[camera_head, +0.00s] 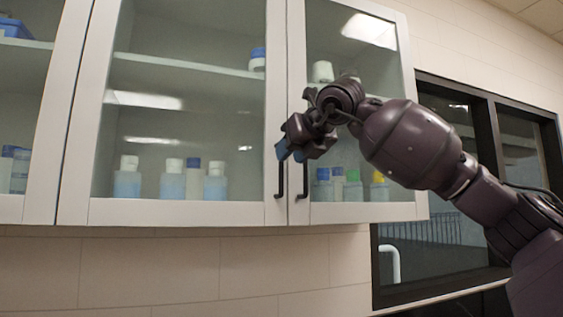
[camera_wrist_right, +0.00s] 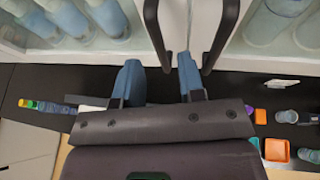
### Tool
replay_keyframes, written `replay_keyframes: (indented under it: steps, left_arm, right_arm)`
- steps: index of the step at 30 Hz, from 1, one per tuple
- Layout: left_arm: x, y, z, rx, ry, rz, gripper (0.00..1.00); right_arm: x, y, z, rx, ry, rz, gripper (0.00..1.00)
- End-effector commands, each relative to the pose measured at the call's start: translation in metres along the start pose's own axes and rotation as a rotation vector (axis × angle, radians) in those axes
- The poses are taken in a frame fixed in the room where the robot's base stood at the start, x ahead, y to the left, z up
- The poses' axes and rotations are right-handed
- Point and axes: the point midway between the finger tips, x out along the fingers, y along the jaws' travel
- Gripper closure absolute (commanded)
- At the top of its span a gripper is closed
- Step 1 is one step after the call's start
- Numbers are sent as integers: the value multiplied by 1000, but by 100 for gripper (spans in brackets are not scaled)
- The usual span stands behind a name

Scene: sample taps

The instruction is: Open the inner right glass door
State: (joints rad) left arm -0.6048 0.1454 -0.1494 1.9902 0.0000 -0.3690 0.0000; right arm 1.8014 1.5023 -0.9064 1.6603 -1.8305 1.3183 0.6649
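The wide glass door (camera_head: 190,212) in the middle of the head view is closed and has a dark bar handle (camera_head: 280,180) at its lower right edge. I take it as the inner right door. A narrower closed glass door (camera_head: 365,212) beside it has its own dark handle (camera_head: 305,178). My right gripper (camera_head: 289,151) is at the upper part of these handles. In the wrist view its blue fingertips (camera_wrist_right: 160,78) are apart, with the left handle (camera_wrist_right: 157,30) appearing between them. The other handle (camera_wrist_right: 222,35) is just right of the right fingertip. Contact cannot be told. My left gripper is not in view.
Several bottles (camera_head: 172,180) stand behind the glass on the cabinet shelves. Another glass door (camera_head: 40,205) is at the far left. A dark-framed window (camera_head: 490,150) is to the right. Below, the wrist view shows a dark surface with an orange tray (camera_wrist_right: 277,150) and small items.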

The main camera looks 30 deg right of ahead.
Motion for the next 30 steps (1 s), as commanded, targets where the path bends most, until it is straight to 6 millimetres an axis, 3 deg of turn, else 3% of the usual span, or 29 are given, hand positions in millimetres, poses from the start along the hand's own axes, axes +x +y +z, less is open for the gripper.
replay_keyframes:
  steps: [9, 21, 22, 29, 30]
  left_arm:
    - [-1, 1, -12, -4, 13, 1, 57]
    - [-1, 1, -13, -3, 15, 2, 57]
    - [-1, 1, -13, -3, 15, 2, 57]
    - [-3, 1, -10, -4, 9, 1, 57]
    - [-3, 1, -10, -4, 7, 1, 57]
  right_arm:
    - [40, 0, 1, 0, 1, 1, 64]
    - [47, 0, 0, -1, 0, 1, 64]
    - [47, 0, 0, -1, 0, 1, 65]
    - [47, 0, 0, -1, 0, 1, 100]
    - [47, 0, 0, -1, 0, 1, 100]
